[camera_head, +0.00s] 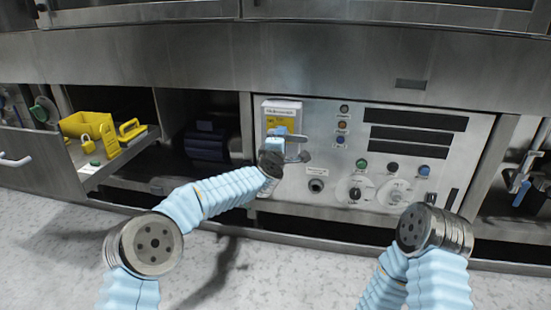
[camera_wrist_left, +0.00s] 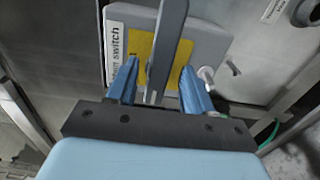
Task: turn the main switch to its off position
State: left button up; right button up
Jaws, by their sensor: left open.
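The main switch is a grey box with a yellow plate (camera_wrist_left: 172,60) and a long grey handle (camera_wrist_left: 168,45); a label (camera_wrist_left: 117,52) on its left side reads partly "switch". In the head view the switch box (camera_head: 282,112) is at the upper left of the control panel, its lower part partly covered by my gripper. My left gripper (camera_wrist_left: 158,88) is open, with one blue finger on each side of the handle's lower part. I cannot tell whether the fingers touch it. The left gripper (camera_head: 289,146) also shows in the head view. My right gripper is not in view.
The control panel (camera_head: 330,190) carries several buttons, two round dials and dark strips. A drawer (camera_head: 105,172) with a yellow box and padlock-like items stands out at the left. A small grey peg (camera_wrist_left: 206,74) sticks out beside the switch plate. The speckled floor (camera_head: 300,272) is open in front.

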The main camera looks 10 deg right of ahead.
pick_arm(q)
jog(key=v, duration=0.9)
jog(key=shift+s+a+b, duration=0.15)
jog(key=shift+s+b, duration=0.2)
jog(key=s+a+f+m+g, duration=0.2)
jog(key=f, duration=0.7)
jog(key=s+a+f+m+g, duration=0.1)
jog(key=a+f+m+g, duration=0.1)
jog(key=f, duration=0.6)
jog(key=s+a+f+m+g+y, duration=0.1)
jog(key=s+a+f+m+g, duration=0.3)
jog(key=s+f, duration=0.55)
jog(key=s+a+f+m+g, duration=0.1)
jog(key=s+a+f+g, duration=0.35)
jog(key=f, duration=0.75)
jog(key=s+a+f+m+g, duration=0.1)
jog(key=s+a+f, duration=0.15)
jog(key=s, duration=0.45)
jog(key=s+a+f+m+g, duration=0.1)
jog(key=s+a+f, duration=0.15)
jog(key=s, duration=0.35)
jog(key=s+a+f+m+g, duration=0.1)
jog(key=s+a+f, duration=0.15)
jog(key=s, duration=0.45)
notch_tip(320, 180, up, 15)
jog(key=s+d+p, duration=0.1)
jog(key=p, duration=1.5)
jog(key=shift+s+m+g, duration=0.4)
jog(key=shift+g, duration=0.05)
